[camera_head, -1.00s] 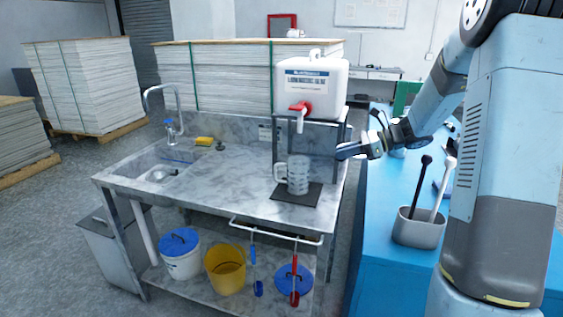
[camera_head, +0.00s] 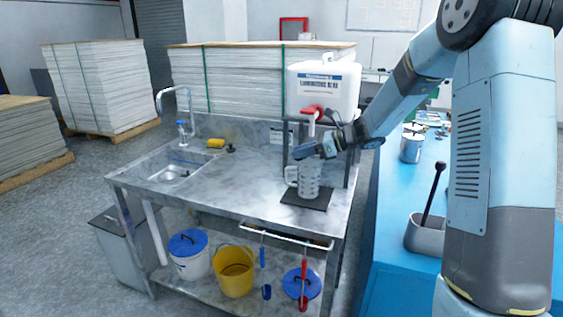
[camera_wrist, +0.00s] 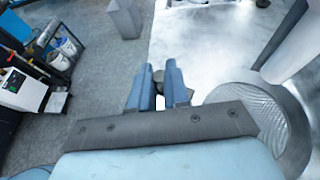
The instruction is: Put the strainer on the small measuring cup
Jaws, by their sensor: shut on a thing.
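A clear cup with a handle (camera_head: 306,182) stands upright on a dark mat (camera_head: 314,203) on the steel bench. I cannot tell if it is the small measuring cup. My gripper (camera_head: 299,152) points left just above it in the head view, apparently apart from it. In the wrist view my gripper (camera_wrist: 158,84) is shut on a small dark thing (camera_wrist: 158,76), mostly hidden between the fingers. A round, finely ribbed disc with a grey rim (camera_wrist: 252,107) shows at lower right there. I cannot tell whether it is the strainer or a cup.
A white tank (camera_head: 322,88) with a red tap (camera_head: 311,112) stands above the bench (camera_head: 255,180). A blue table (camera_head: 388,225) at right holds a pail (camera_head: 411,148) and a grey holder (camera_head: 425,236).

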